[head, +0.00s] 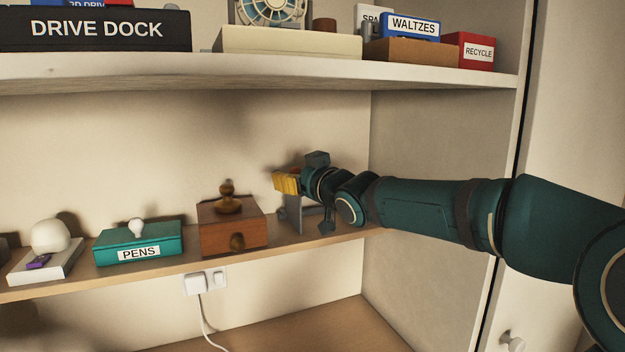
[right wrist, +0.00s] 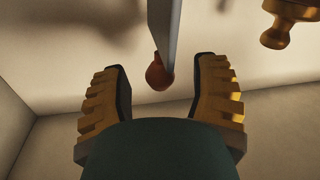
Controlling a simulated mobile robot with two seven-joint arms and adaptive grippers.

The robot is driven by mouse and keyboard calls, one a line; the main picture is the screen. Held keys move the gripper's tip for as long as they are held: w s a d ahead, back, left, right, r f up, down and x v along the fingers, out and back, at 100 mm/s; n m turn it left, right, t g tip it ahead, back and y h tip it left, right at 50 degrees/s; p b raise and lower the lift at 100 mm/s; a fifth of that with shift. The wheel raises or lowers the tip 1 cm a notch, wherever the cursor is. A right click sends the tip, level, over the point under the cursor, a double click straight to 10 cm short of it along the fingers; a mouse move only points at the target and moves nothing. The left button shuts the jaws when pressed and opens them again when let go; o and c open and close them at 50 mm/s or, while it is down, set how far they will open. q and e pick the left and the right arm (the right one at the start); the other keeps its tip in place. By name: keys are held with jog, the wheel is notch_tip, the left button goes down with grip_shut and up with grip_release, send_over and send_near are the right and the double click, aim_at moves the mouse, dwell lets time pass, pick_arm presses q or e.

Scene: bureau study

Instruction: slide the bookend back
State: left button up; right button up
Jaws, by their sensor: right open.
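The bookend (head: 294,222) is a grey upright plate on the lower shelf, right of the wooden box, partly hidden by my right gripper. My right gripper (head: 286,183) is open at the plate's upper part, with yellow ridged fingers. In the right wrist view, the bookend's thin plate (right wrist: 161,30) stands edge-on between the two spread fingers (right wrist: 160,72), with a visible gap on each side. A small reddish-brown rounded thing (right wrist: 156,76) shows beside the plate there; I cannot tell if it belongs to the bookend. My left gripper is not in view.
The wooden box (head: 222,238) with a brass-coloured knobbed piece (head: 228,202) on top stands close left of the bookend. The upper shelf (head: 290,72) is above, the cabinet side wall (head: 425,135) to the right.

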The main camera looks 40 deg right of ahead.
jog(key=s+a, duration=0.1)
jog(key=s, duration=1)
jog(key=shift+a, duration=0.15)
jog(key=shift+s, duration=0.1)
